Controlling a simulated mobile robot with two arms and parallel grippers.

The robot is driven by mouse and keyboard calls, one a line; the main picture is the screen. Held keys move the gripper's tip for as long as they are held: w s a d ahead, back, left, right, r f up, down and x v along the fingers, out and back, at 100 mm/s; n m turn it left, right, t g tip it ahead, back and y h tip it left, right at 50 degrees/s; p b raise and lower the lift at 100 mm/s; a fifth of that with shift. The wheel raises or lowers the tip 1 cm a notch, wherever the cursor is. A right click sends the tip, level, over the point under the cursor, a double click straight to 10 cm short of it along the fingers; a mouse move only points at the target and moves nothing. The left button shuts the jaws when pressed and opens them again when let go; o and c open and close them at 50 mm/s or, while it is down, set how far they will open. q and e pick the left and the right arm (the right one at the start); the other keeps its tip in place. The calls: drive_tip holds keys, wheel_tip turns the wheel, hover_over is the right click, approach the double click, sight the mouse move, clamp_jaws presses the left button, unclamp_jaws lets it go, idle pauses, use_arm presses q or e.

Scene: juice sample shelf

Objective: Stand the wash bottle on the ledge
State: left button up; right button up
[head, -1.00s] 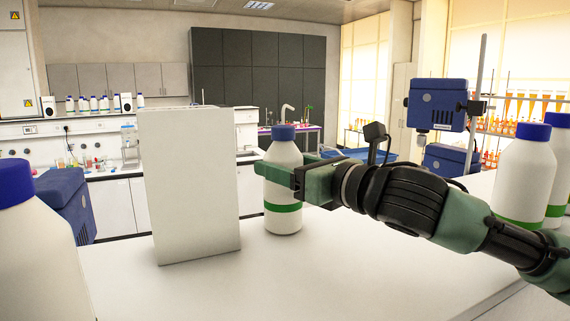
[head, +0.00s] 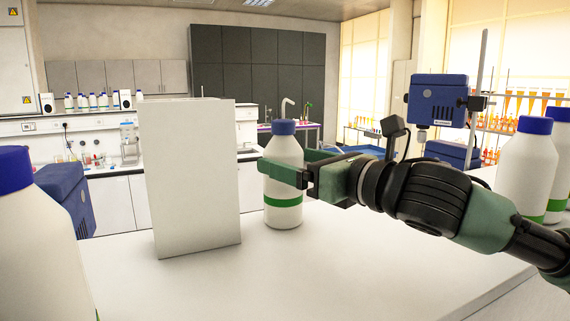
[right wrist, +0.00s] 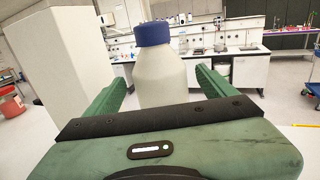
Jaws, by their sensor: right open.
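The wash bottle (head: 284,205), white with a blue cap and a green band, stands upright on the white surface (head: 330,270), which may be the ledge. My right gripper (head: 283,167) reaches in from the right at the bottle's upper body. Its jaws are open, with one finger on each side of the bottle. In the right wrist view the bottle (right wrist: 160,75) is between the two green fingers, with gaps visible beside it; its base is hidden by the gripper. My left gripper is not in view.
A tall white block (head: 190,185) stands just left of the bottle. Similar blue-capped bottles stand at the near left (head: 35,240) and at the right (head: 526,170). A blue device on a stand (head: 437,102) is behind the arm. The front middle of the surface is clear.

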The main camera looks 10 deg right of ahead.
drive_tip(key=b+v, duration=0.1)
drive_tip(key=v, duration=0.8)
drive_tip(key=shift+s+d+b, duration=0.2)
drive_tip(key=shift+s+b, duration=0.1)
